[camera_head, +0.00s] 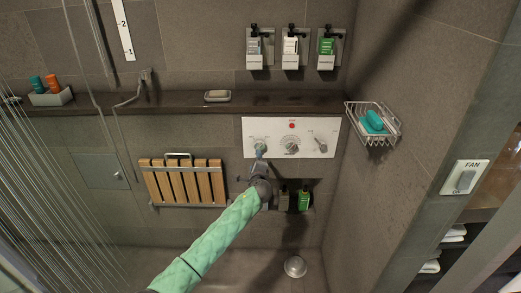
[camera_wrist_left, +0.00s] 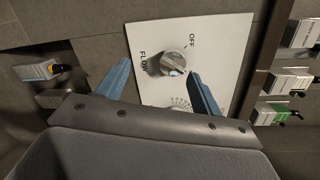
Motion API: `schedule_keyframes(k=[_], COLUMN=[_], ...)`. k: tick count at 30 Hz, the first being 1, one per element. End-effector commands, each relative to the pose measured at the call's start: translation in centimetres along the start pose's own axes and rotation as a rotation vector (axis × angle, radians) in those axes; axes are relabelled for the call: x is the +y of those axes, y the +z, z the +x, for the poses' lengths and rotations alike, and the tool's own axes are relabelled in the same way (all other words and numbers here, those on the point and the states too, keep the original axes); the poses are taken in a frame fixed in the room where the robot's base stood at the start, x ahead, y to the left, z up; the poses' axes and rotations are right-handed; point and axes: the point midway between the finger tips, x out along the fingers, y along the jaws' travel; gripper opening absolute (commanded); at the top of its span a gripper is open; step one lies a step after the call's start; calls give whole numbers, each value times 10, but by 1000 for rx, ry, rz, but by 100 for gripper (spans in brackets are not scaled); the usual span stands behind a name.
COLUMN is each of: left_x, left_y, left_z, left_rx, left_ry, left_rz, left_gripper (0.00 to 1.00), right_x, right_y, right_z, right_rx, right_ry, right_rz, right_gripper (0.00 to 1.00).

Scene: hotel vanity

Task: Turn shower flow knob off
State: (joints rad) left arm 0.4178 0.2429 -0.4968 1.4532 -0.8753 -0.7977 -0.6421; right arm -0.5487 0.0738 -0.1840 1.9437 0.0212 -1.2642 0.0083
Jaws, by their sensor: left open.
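The shower control panel (camera_head: 318,126) is a white plate on the grey tiled wall, below the dark ledge. It carries a flow knob, a middle dial (camera_head: 291,145) and a lever-like knob (camera_head: 320,144). In the left wrist view the silver flow knob (camera_wrist_left: 173,63) shows beside the words FLOW and OFF. My left gripper (camera_head: 260,150) is at the panel's left part and hides most of that knob in the head view. In the wrist view the left gripper (camera_wrist_left: 160,88) has its two blue fingers apart on either side of the knob; contact cannot be told. My right gripper is not in view.
Bottles stand in a niche (camera_head: 293,198) just below the panel. A wooden folding seat (camera_head: 184,182) is to the left. A wire basket (camera_head: 374,123) with a teal item is on the right wall. Soap (camera_head: 217,95) lies on the ledge; dispensers (camera_head: 290,48) hang above.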

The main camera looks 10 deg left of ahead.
Motion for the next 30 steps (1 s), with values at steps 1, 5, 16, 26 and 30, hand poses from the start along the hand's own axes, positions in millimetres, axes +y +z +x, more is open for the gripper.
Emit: schedule_keyframes(k=[1,5,16,26,30], left_x=[-1,-13,-19,-26,-27], left_y=[-1,-8,-14,-16,-18], left_z=[3,2,11,56,70], left_rx=[5,21,34,33,34], left_ry=[-34,-119,-146,-145,-145], left_rz=[102,332,499,497,495], left_gripper=[66,66,66,66,66], right_x=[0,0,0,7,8], right_y=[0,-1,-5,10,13], right_z=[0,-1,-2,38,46], right_rx=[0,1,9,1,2], right_ry=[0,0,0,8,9], right_rz=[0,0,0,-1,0], right_gripper=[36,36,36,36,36])
